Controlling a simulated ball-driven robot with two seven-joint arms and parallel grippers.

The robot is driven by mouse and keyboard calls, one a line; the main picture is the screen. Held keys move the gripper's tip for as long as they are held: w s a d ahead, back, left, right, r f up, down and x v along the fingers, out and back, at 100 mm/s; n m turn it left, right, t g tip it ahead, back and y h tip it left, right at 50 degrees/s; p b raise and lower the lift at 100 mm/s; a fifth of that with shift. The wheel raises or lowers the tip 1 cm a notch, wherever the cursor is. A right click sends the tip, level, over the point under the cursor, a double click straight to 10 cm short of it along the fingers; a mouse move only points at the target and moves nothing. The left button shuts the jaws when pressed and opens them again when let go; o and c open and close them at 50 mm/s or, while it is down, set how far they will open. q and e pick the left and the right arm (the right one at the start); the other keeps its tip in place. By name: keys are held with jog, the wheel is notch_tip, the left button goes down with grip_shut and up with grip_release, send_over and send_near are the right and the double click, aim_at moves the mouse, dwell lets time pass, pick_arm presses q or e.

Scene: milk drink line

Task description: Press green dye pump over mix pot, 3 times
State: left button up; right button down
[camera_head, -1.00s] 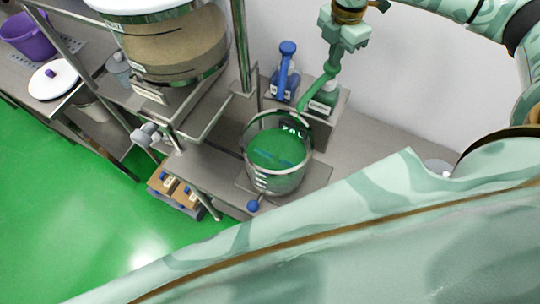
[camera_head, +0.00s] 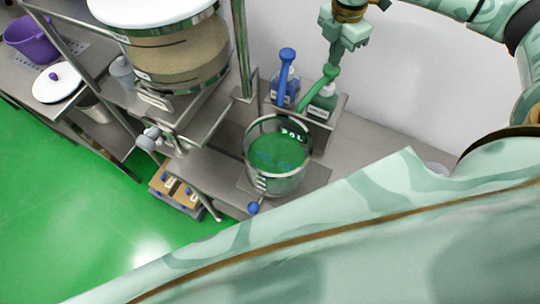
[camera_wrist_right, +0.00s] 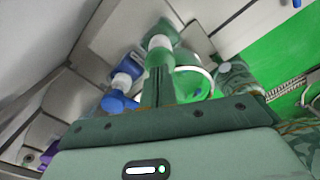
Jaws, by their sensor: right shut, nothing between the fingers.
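The green dye pump (camera_head: 319,88) stands on its small bottle on a raised stand behind the pot, with its spout slanting down to the left toward the pot. The mix pot (camera_head: 277,183) is a clear round vessel with green liquid inside. My right gripper (camera_head: 335,63) is shut and empty, directly above the green pump's head; its fingers are at or very near it, and contact is not clear. In the right wrist view the shut fingers (camera_wrist_right: 158,72) point at the green pump. My left gripper is not in view.
A blue pump (camera_head: 287,70) stands just left of the green one. A large tank (camera_head: 180,60) on a metal frame stands left of the pot. A purple pot (camera_head: 28,38) and white lid (camera_head: 56,84) lie at far left. The counter right of the stand is mostly clear.

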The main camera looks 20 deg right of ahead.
aim_at(332, 69)
jog(key=shift+f, duration=0.1)
jog(key=shift+f+b, duration=0.95)
jog(key=shift+f, duration=0.45)
jog(key=shift+r+p, duration=1.25)
jog(key=shift+r, duration=0.25)
notch_tip(332, 69, up, 6)
jog(key=p, duration=0.5)
